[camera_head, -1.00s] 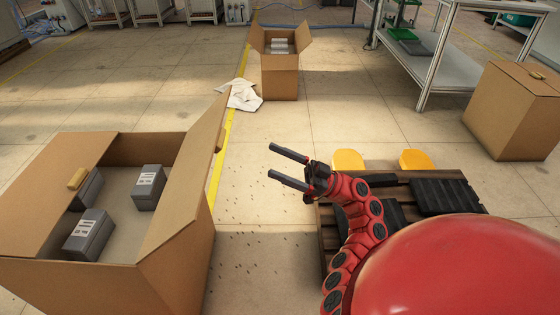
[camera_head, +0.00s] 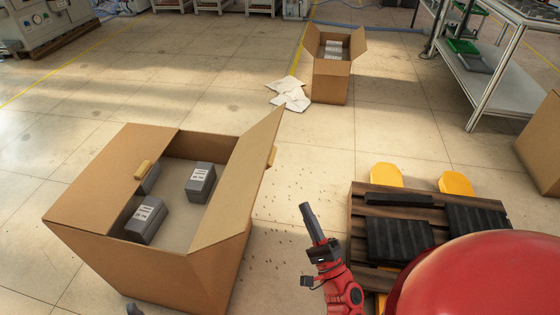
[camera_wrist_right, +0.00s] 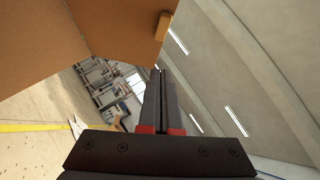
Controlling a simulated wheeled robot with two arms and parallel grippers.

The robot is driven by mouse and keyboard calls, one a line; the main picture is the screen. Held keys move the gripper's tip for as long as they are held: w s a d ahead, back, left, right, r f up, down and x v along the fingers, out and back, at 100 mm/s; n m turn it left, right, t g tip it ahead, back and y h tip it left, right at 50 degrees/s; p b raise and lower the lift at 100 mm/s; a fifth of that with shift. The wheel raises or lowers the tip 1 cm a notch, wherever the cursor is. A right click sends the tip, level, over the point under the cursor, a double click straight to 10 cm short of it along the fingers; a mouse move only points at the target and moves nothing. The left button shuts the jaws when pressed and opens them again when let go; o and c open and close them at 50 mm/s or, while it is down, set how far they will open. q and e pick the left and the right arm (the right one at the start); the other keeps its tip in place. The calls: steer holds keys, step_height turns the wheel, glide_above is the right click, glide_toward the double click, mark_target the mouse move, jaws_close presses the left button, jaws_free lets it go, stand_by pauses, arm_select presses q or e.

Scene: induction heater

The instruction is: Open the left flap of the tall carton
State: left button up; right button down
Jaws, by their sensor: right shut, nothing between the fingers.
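The tall carton (camera_head: 180,270) stands at the lower left in the head view, with its top partly open. A dark tip (camera_head: 133,308) at the bottom edge may be my left gripper.
Grey labelled boxes (camera_head: 201,182) sit inside the carton. A pallet (camera_head: 358,215) with black pieces and yellow parts stands at right. A smaller open carton (camera_head: 331,88) and white cloth (camera_head: 289,94) are farther back. Floor left of the carton is clear.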

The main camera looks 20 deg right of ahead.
mark_target(269, 159)
steer(key=w+a+r+m+h+p, duration=0.1)
steer(key=w+a+r+m, duration=0.2)
steer(key=w+r, duration=0.4)
steer(key=shift+w+a+r+g+h, duration=0.2)
steer(key=shift+w+r+g+h, duration=0.1)
steer(key=shift+w, duration=0.6)
steer(key=shift+p, duration=0.35)
steer(key=r+n+p, duration=0.1)
steer(key=w+a+r+y+p, duration=0.1)
steer(key=p, duration=0.1)
steer(key=a+r+n+g+y+p, duration=0.1)
steer(key=r+p, duration=0.1)
steer(key=shift+w+n, duration=0.2)
steer(key=shift+n, duration=0.1)
steer(key=shift+w+a+r+n+g+p, duration=0.2)
steer(key=shift+w+a+n+g+p, duration=0.15)
steer(key=shift+p, duration=0.35)
steer(key=shift+s+f, duration=0.1)
steer(key=shift+f, duration=0.05)
